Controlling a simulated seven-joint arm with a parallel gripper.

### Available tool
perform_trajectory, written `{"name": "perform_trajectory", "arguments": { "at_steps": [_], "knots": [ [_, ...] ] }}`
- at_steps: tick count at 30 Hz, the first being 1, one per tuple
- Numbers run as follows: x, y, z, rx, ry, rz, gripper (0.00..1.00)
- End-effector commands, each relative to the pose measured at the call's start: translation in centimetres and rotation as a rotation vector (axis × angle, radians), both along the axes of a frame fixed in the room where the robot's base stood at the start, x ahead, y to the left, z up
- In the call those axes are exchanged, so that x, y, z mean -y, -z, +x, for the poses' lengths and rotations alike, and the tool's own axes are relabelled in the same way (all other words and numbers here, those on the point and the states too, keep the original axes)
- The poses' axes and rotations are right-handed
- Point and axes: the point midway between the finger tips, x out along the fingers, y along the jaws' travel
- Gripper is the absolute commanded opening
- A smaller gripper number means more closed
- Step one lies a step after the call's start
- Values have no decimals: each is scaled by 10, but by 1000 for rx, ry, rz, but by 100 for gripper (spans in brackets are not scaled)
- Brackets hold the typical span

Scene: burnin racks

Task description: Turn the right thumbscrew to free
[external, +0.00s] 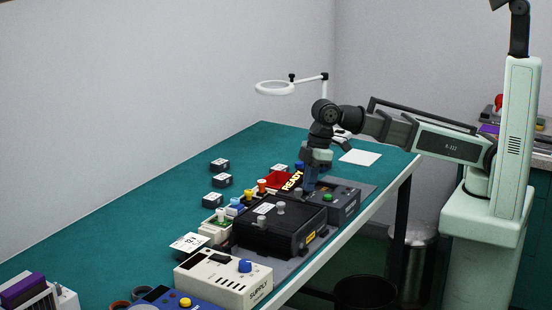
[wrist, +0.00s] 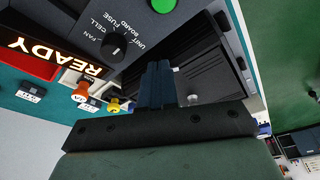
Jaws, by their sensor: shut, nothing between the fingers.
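My gripper (external: 309,184) points down over the row of units, beside the dark control box and behind the black box (external: 270,237). In the wrist view its blue fingers (wrist: 158,78) are together and hold nothing. A small grey knob, which looks like a thumbscrew (wrist: 193,99), shows just right of the fingers, partly hidden by the gripper body. Its contact with the fingers cannot be told. Another grey knob (external: 281,208) stands on top of the black box in the external view. Which way either knob is turned is too small to tell.
The dark control box (external: 342,208) has a green button (wrist: 163,5) and a black dial (wrist: 111,45). A lit READY sign (external: 292,181) and red tray stand close by the gripper. A cream SUPPLY box (external: 222,282) stands in front. The far left table is mostly clear.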

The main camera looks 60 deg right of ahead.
Motion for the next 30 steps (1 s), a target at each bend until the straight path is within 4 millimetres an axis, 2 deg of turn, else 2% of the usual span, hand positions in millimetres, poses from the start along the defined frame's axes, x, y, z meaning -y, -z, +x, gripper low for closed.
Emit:
{"name": "perform_trajectory", "arguments": {
  "at_steps": [18, 30],
  "knots": [
    [1, 0, 5, 2, 0, 2, 0],
    [8, 0, 0, 1, 0, 2, 0]
  ]
}}
